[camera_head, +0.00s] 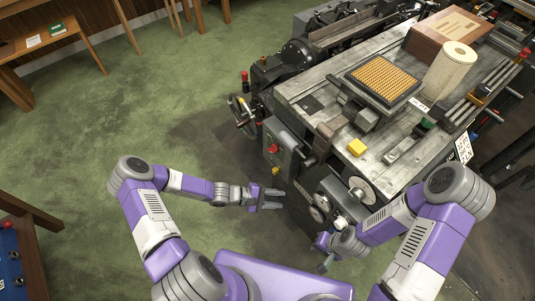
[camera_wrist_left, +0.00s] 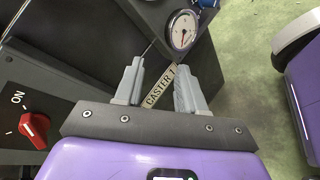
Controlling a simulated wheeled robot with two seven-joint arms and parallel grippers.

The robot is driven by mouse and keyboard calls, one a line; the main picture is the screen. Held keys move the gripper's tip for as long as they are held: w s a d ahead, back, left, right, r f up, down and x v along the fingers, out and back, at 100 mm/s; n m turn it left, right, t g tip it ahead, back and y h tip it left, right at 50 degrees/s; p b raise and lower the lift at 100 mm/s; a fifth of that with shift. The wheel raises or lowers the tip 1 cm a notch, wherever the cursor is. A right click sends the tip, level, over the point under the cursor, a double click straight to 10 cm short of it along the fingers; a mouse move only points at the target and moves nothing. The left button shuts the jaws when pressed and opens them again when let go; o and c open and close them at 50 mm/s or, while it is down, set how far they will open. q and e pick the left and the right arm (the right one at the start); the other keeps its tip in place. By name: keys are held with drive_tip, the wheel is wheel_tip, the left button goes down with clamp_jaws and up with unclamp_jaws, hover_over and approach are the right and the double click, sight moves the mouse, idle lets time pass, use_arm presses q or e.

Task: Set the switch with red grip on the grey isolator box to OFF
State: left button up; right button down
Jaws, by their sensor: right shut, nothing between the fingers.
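The grey isolator box (camera_head: 285,146) is on the near left side of the machine bench, with the red-grip switch (camera_head: 273,149) on its face. In the left wrist view the red grip (camera_wrist_left: 36,129) is at the left edge on a dark panel, with an ON label (camera_wrist_left: 18,97) above it. No OFF label shows there, and the set position is unclear. My left gripper (camera_head: 274,198) is open and empty, below and apart from the switch; its fingers (camera_wrist_left: 160,85) are spread. My right gripper (camera_head: 325,264) is shut and empty, low beside the bench front.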

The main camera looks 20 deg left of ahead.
sight(269, 151)
use_arm(q)
drive_tip(key=w+a+r+n+t+y, duration=0.1)
drive_tip(key=w+a+r+n+t, duration=0.15)
drive_tip(key=w+a+t, duration=0.3)
drive_tip(key=w+a+r+n+t+y, duration=0.1)
drive_tip(key=w+a+n+t, duration=0.3)
drive_tip(key=a, duration=0.3)
drive_tip(key=shift+b+x, duration=1.2)
drive_tip(key=shift+x, duration=2.65)
drive_tip(key=shift+w+a, duration=0.1)
clamp_jaws()
